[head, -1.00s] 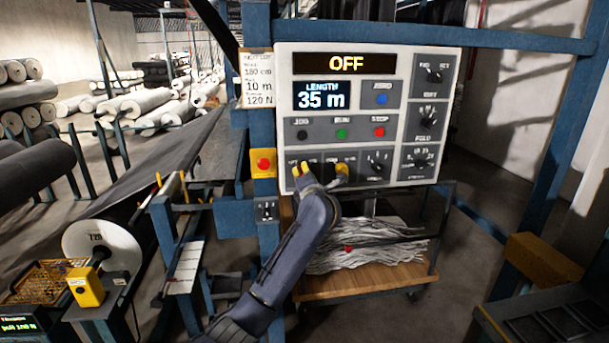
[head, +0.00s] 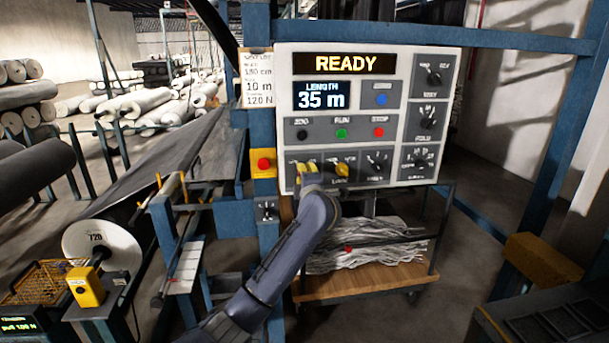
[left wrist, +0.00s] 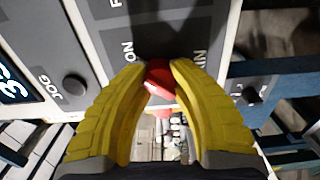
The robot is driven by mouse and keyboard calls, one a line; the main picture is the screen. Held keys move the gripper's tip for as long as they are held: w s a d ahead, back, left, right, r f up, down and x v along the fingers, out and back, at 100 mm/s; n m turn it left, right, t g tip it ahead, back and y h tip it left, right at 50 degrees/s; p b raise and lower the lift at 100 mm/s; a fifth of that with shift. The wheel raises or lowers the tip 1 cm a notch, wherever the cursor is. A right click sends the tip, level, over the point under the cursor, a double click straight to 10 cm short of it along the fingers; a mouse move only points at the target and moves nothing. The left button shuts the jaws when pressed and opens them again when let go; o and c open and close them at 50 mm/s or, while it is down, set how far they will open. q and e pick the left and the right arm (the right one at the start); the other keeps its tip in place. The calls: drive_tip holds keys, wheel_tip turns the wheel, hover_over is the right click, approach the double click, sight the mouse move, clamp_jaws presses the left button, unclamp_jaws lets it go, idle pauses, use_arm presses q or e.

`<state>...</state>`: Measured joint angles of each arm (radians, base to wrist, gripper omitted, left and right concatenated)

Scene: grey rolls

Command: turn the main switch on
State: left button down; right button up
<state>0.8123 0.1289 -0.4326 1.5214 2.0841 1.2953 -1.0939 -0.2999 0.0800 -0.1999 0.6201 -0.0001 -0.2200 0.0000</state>
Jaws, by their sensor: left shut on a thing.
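The control panel (head: 395,160) stands upright in the head view, and its top display (head: 345,64) reads READY. The main switch (left wrist: 158,78) is a red knob near the words ON and MAIN in the left wrist view. My left gripper (head: 306,171) is at the panel's lower left, its yellow fingers shut on the knob from both sides. The two fingers also show in the left wrist view (left wrist: 157,70). In the head view the gripper hides the red knob. My right gripper is not in view.
A yellow selector knob (head: 341,170) sits just right of the gripper. A red button on a yellow box (head: 263,163) is left of the panel. A cart (head: 370,285) with scrap strips stands below, and blue frame posts (head: 540,160) rise on the right.

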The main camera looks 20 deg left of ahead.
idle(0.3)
use_arm(q)
drive_tip(key=c, duration=1)
unclamp_jaws()
drive_tip(key=shift+o, duration=0.2)
drive_tip(key=v, duration=1.2)
drive_tip(key=shift+d+r, duration=0.1)
